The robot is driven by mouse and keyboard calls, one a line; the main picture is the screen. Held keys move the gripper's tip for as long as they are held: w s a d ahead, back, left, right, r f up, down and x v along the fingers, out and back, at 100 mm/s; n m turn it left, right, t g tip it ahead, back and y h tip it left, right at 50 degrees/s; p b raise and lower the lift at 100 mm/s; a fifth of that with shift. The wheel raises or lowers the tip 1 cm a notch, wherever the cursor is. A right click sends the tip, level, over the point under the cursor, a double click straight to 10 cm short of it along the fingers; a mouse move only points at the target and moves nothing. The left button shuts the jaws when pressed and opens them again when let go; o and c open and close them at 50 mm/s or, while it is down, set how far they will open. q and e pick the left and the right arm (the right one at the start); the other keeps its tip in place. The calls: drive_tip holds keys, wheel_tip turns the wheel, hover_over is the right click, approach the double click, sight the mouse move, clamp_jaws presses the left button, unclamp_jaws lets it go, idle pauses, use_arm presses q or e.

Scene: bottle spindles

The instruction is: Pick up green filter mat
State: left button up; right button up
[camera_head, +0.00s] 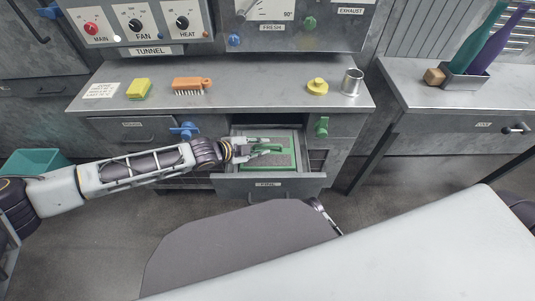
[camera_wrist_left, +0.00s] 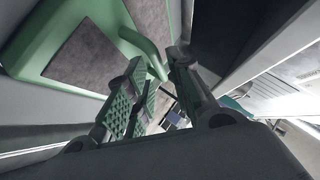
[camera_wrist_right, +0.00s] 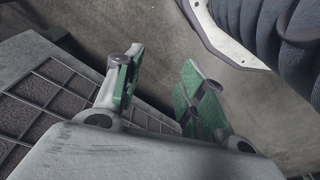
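The green filter mat (camera_head: 283,160) lies in the pulled-out drawer (camera_head: 268,184) in the middle of the head view. It has a green frame, grey panels and a raised green handle; it also fills the upper left of the left wrist view (camera_wrist_left: 88,57). My left gripper (camera_head: 262,147) reaches in from the left over the mat. Its fingers (camera_wrist_left: 157,62) are apart, with the green handle at the fingertips; I cannot tell whether they touch it. My right gripper (camera_wrist_right: 160,72) is open and empty beside a dark mesh panel, hidden in the head view.
A yellow sponge (camera_head: 139,89), orange brush (camera_head: 193,84), yellow knob-like piece (camera_head: 317,87) and metal cup (camera_head: 352,81) stand on the counter above. Blue (camera_head: 185,131) and green (camera_head: 322,126) valves flank the drawer. A teal bin (camera_head: 36,163) is at left.

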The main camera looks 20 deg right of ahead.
use_arm(q)
drive_tip(key=shift+x, duration=1.05)
drive_tip(key=shift+c, duration=0.4)
clamp_jaws()
